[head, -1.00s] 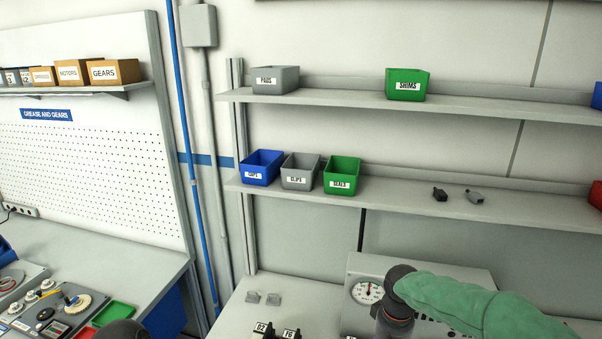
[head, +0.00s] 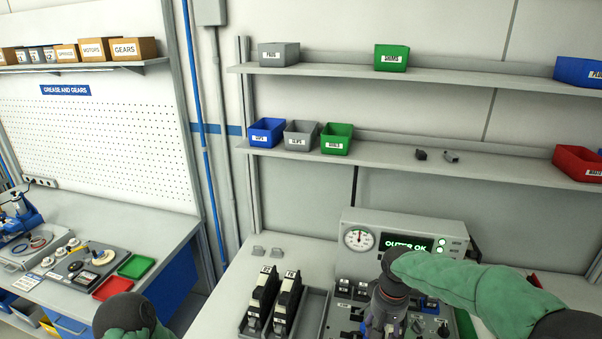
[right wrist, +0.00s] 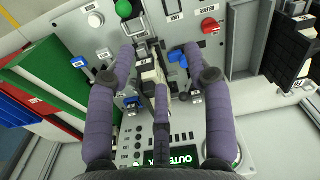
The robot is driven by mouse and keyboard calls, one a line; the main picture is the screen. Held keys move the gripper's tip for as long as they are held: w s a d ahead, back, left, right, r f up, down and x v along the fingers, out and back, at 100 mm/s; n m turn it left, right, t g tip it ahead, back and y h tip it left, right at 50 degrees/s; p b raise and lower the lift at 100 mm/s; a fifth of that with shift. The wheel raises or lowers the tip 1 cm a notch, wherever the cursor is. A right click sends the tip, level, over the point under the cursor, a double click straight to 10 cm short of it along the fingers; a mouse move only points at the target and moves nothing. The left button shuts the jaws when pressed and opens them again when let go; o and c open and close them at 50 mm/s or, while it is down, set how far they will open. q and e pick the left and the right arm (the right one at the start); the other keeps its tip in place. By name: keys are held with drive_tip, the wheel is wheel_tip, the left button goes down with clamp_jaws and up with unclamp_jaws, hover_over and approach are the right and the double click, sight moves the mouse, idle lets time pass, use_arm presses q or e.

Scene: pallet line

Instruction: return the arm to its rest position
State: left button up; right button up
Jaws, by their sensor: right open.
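My right arm, in a green sleeve, reaches in from the right in the head view. Its purple-fingered gripper (head: 385,325) points down over the front of a grey test panel (head: 385,222). In the right wrist view the right gripper (right wrist: 160,52) is open, its fingers spread above the panel's sockets and levers. A pale and black module (right wrist: 150,72) shows between the fingers; I see no grip on it. My left arm shows only as a dark joint and a bit of green sleeve at the lower left of the head view; its gripper is out of sight.
The panel has a gauge (head: 359,238) and a lit display (head: 408,244) reading "OUTER OK". Black modules (head: 262,298) stand in a rack left of it. Shelves with bins (head: 336,139) are behind. A green tray (head: 137,266) and red tray (head: 112,287) lie at left.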

drive_tip(key=s+a+f+y, duration=0.1)
drive_tip(key=s+a+f, duration=0.2)
drive_tip(key=f, duration=0.7)
drive_tip(key=s+a+f+y, duration=0.2)
drive_tip(key=a+f, duration=0.1)
drive_tip(key=f, duration=0.7)
drive_tip(key=s+a+f+m, duration=0.2)
drive_tip(key=s+f, duration=0.4)
drive_tip(key=s, duration=0.3)
drive_tip(key=s+a+f+m, duration=0.1)
drive_tip(key=s+f+m, duration=0.1)
drive_tip(key=s+f, duration=0.5)
use_arm(q)
wheel_tip(320, 180, down, 12)
drive_tip(key=b, duration=1.1)
drive_tip(key=shift+w, duration=0.4)
use_arm(e)
wheel_tip(320, 180, down, 9)
drive_tip(key=w+a+n, duration=0.1)
drive_tip(key=shift+a+y, duration=0.3)
drive_tip(key=shift+y, duration=0.1)
use_arm(q)
drive_tip(key=shift+r, duration=0.15)
